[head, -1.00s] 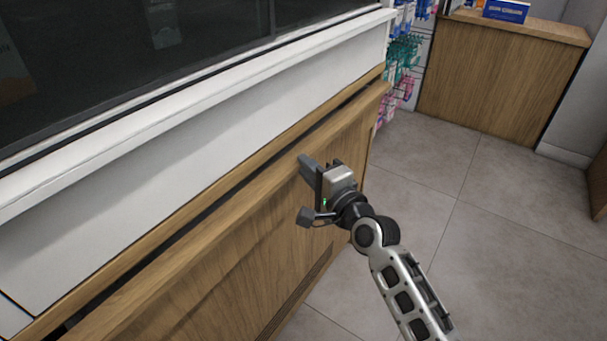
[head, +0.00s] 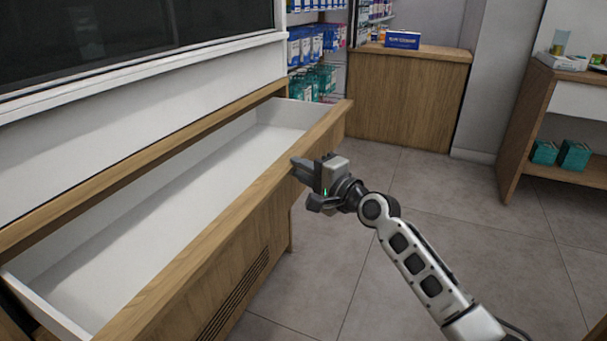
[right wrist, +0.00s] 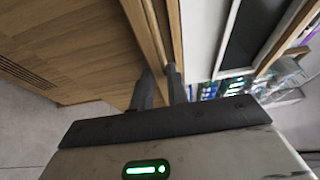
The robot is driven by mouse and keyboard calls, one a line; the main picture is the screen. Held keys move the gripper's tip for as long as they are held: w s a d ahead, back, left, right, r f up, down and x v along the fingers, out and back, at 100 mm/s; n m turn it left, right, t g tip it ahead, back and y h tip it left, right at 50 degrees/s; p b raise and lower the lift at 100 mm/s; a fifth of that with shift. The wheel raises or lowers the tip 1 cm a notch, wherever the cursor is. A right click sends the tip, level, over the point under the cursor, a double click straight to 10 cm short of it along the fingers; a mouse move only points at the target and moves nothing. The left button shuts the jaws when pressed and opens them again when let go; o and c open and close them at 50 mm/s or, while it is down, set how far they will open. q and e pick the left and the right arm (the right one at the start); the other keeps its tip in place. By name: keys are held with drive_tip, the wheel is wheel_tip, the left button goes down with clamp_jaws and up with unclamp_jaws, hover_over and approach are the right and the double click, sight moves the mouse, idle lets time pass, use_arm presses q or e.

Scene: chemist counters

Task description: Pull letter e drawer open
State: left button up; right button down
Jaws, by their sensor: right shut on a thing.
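The drawer (head: 165,205) stands well open from the wooden counter, and its white inside looks empty. Its wooden front (head: 225,226) faces the floor side. My right gripper (head: 300,170) is shut on the top edge of the drawer front, towards its far end. In the right wrist view the fingers (right wrist: 160,88) straddle that wooden edge (right wrist: 150,40). No letter shows on the drawer. My left gripper is in neither view.
A white ledge and dark glass (head: 130,35) rise behind the drawer. A wooden counter with a blue box (head: 403,39) stands at the back. A wooden shelf unit (head: 530,125) is at right. The tiled floor (head: 440,190) between is clear.

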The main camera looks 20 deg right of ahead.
drive_tip(key=shift+s, duration=0.1)
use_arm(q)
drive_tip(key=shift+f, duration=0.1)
use_arm(e)
drive_tip(key=c, duration=1.4)
unclamp_jaws()
drive_tip(key=shift+o, duration=0.2)
